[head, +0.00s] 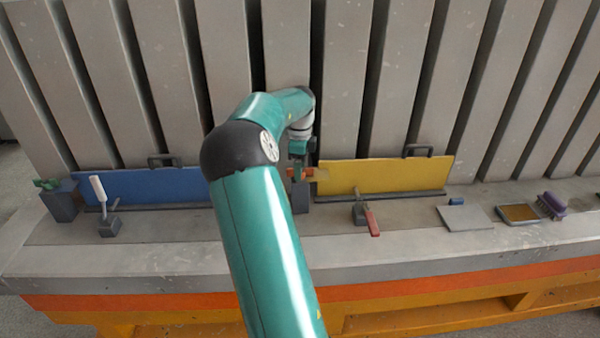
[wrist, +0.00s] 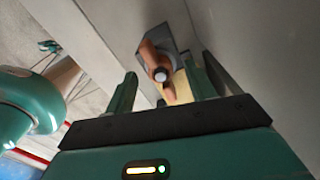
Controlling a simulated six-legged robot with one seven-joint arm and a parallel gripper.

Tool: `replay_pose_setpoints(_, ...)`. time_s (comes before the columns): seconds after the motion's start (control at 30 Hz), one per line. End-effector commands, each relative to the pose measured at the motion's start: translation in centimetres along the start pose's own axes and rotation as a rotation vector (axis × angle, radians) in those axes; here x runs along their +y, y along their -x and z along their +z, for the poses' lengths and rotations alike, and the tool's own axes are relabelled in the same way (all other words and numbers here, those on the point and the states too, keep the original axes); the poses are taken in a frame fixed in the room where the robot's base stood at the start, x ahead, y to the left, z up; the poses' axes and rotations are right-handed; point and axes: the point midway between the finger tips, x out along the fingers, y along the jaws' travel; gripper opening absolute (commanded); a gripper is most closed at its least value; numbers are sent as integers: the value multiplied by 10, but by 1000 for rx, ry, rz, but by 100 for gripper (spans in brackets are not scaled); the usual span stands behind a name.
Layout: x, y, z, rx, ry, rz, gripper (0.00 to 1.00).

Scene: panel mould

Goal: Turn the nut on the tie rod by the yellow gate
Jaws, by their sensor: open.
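The yellow gate (head: 385,174) stands upright on the ledge, against the grey ribs. At its left end is an orange-brown winged nut (head: 309,173), partly covered by my gripper (head: 298,152). In the wrist view my gripper (wrist: 160,68) is open, with one teal finger on each side of the nut (wrist: 150,57). The grey end of the tie rod (wrist: 160,75) shows at the nut's middle. The nut's wings run roughly lengthwise between the fingers. I see no clear contact. A sliver of the yellow gate (wrist: 182,84) shows behind the nut.
A blue gate (head: 150,186) stands at left, with a white-handled clamp (head: 104,208). A red-handled clamp (head: 367,217) sits before the yellow gate. A grey plate (head: 465,217), a tray (head: 519,213) and a purple brush (head: 551,205) lie at right. Grey ribs stand close behind.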

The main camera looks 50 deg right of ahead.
Motion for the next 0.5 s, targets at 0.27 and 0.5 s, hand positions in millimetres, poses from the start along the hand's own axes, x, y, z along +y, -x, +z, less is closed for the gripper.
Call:
replay_pose_setpoints(0.27, -1, 57, 0, -2, 0, -5, 55)
replay_pose_setpoints(0.5, 0, 106, 0, -1, -1, -4, 55)
